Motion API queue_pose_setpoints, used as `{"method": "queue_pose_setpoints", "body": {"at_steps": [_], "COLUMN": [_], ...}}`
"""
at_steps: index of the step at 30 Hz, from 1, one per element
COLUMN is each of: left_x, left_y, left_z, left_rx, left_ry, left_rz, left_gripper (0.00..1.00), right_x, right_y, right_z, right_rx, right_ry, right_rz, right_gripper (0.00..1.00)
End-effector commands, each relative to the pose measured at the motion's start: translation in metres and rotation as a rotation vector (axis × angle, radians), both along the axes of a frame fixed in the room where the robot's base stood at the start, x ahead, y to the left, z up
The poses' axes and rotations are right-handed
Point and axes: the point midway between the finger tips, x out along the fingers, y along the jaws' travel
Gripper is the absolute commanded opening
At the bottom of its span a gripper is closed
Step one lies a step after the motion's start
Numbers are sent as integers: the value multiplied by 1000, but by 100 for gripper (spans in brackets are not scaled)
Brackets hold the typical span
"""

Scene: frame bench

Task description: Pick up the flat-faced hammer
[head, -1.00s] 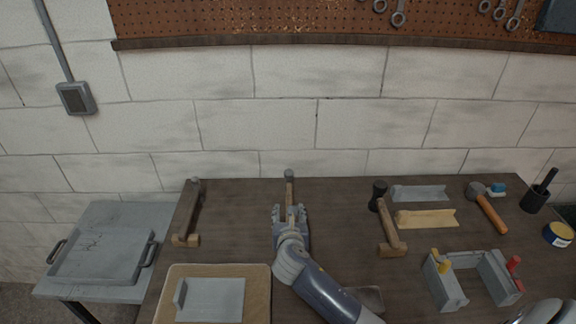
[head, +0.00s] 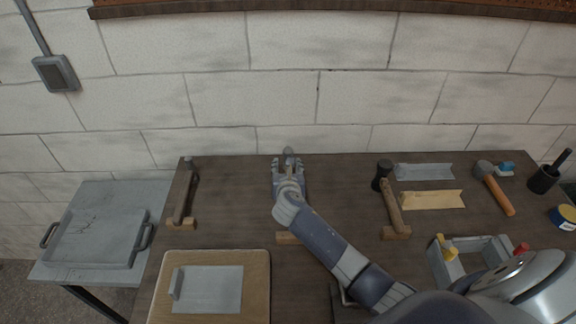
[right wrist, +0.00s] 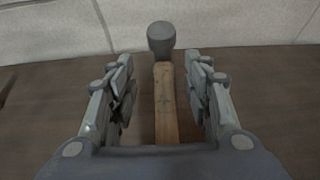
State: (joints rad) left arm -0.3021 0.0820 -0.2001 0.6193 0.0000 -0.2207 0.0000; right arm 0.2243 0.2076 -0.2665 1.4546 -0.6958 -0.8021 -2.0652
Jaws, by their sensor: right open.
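A hammer with a grey rounded head (head: 288,152) lies at the middle back of the bench, its wooden handle pointing toward me. In the right wrist view its head (right wrist: 161,40) is just beyond the fingertips and its handle (right wrist: 166,105) runs between them. My right gripper (head: 288,166) is open around this handle, with gaps on both sides in the right wrist view (right wrist: 160,72). Other hammers are a grey-headed one (head: 187,180) at left, a black-headed one (head: 382,176) and an orange-handled one (head: 495,190) at right. I cannot tell which face is flat. My left gripper is out of view.
Wooden blocks (head: 181,224) sit at the near handle ends. A tan board with a grey plate (head: 212,288) lies front left. A side table holds a tray (head: 95,240).

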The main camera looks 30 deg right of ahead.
Motion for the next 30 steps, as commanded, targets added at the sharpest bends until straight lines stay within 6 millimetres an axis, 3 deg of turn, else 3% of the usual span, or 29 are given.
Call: {"method": "queue_pose_setpoints", "body": {"at_steps": [5, 15, 27, 30], "left_x": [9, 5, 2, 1], "left_y": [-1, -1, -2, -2], "left_z": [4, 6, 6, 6], "left_rx": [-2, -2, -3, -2], "left_ry": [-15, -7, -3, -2], "left_rz": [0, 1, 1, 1], "left_gripper": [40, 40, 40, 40], "right_x": [8, 37, 42, 42], "right_y": [-5, -22, -24, -24], "right_z": [-3, -18, -20, -20], "right_rx": [0, 0, 0, 0], "right_ry": [2, 1, 1, 1], "right_rz": [-2, -2, -1, -1], "right_gripper": [46, 46, 46, 23]}}
